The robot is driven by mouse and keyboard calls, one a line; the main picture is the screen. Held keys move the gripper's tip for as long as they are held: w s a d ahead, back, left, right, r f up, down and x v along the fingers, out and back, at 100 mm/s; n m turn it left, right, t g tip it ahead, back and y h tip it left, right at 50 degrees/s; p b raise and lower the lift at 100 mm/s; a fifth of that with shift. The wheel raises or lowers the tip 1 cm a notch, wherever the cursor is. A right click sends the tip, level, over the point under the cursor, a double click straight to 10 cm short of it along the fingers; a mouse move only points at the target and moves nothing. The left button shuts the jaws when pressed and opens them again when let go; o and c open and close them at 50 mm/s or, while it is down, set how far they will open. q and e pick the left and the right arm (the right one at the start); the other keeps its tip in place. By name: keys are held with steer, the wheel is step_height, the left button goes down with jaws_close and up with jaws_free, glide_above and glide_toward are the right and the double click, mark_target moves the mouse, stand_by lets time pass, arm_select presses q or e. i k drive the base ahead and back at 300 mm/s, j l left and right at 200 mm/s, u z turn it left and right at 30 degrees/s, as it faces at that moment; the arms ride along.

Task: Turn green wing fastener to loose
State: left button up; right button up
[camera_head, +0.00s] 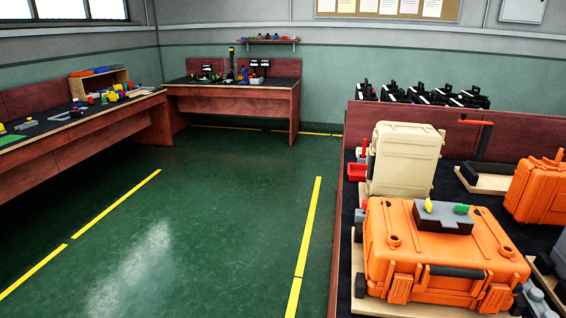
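A small green fastener (462,209) sits on the right end of a dark grey block (440,217). I cannot make out its wing shape or which way it is turned. A yellow fastener (428,205) stands upright near the left end of the same block. The block rests on the lid of an orange case (440,255) at the lower right. Neither of my grippers shows in the head view.
A beige case (403,160) stands behind the orange case, and another orange case (538,190) is at the right. Benches (80,140) with loose parts line the left and back walls. The green floor (190,225) between them is clear.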

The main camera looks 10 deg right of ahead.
mark_target(461, 210)
steer(key=z, duration=1.25)
